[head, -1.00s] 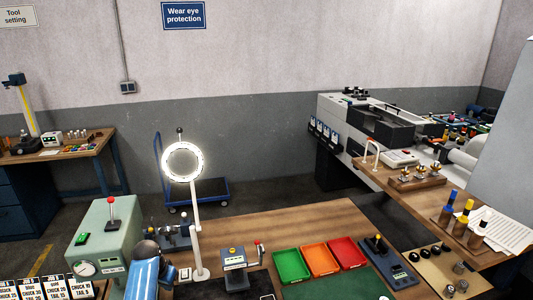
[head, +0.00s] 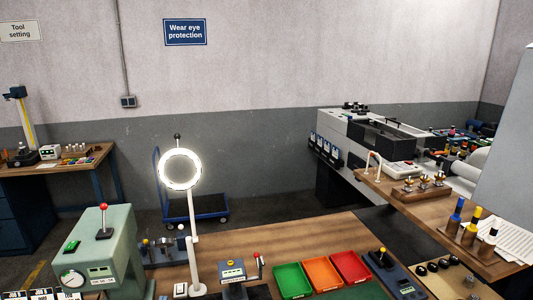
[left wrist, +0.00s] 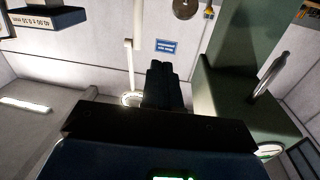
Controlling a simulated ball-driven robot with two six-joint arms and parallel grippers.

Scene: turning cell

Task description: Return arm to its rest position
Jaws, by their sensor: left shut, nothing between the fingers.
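My left gripper (left wrist: 162,68) shows in the left wrist view, its dark fingers together with nothing between them. In that view it is beside the lit ring lamp (left wrist: 131,99) and left of the green machine (left wrist: 245,75). In the head view I cannot make out my left gripper. My right gripper is in neither view.
In the head view, the green machine (head: 112,240) with a red-knobbed lever stands at the bench's left. The ring lamp (head: 180,187) rises beside it. Green (head: 292,280), orange (head: 322,274) and red (head: 351,267) trays lie to the right. The wooden bench (head: 270,238) is bare behind them.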

